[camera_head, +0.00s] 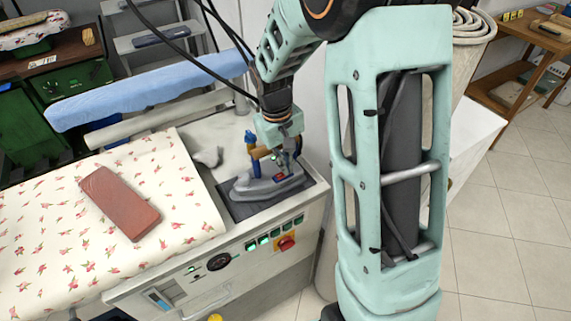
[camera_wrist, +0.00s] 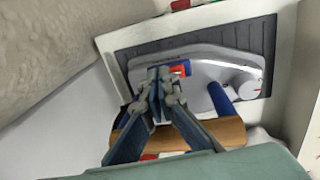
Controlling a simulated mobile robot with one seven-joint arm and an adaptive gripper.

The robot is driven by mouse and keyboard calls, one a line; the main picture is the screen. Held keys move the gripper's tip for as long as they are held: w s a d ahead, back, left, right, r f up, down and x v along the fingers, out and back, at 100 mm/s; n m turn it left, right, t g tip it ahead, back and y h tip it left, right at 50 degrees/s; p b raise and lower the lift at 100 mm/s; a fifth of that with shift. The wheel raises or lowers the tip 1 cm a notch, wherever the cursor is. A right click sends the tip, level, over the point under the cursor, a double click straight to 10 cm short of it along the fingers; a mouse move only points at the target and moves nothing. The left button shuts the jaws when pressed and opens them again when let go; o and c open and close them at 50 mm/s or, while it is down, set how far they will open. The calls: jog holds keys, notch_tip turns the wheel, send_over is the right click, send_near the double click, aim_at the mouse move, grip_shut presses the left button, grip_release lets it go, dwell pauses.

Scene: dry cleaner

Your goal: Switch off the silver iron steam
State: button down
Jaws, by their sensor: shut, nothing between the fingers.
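The silver iron (camera_head: 262,187) rests on a dark ridged pad (camera_head: 238,211) at the right end of the ironing station. It fills the middle of the wrist view (camera_wrist: 215,72), with a wooden handle (camera_wrist: 230,132) and a blue post (camera_wrist: 220,98). A small red switch (camera_wrist: 181,70) shows on the iron just beside my fingertips; a red patch also shows in the head view (camera_head: 280,177). My gripper (camera_wrist: 160,78) is shut and empty, pointing down over the iron close to the switch. Whether the fingertips touch the switch cannot be told. The gripper partly hides the handle.
A flowered ironing board cover (camera_head: 60,215) with a reddish-brown block (camera_head: 120,202) lies to the left. A blue padded board (camera_head: 150,90) stands behind. The station's front panel has green buttons (camera_head: 263,239) and a red knob (camera_head: 286,243).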

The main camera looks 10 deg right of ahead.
jog(key=shift+f, duration=0.25)
jog(key=shift+s+a+r, duration=0.1)
jog(key=shift+s+a, duration=0.15)
jog(key=shift+a, duration=0.45)
jog(key=shift+r, duration=0.15)
jog(key=shift+r+p, duration=0.25)
jog(key=shift+p, duration=0.1)
notch_tip(320, 180, up, 13)
jog(key=a+p, duration=0.1)
jog(key=p, duration=0.1)
jog(key=shift+s+a, duration=0.25)
jog(key=shift+a, duration=0.05)
jog(key=shift+r+p, duration=0.1)
jog(key=shift+p, duration=0.2)
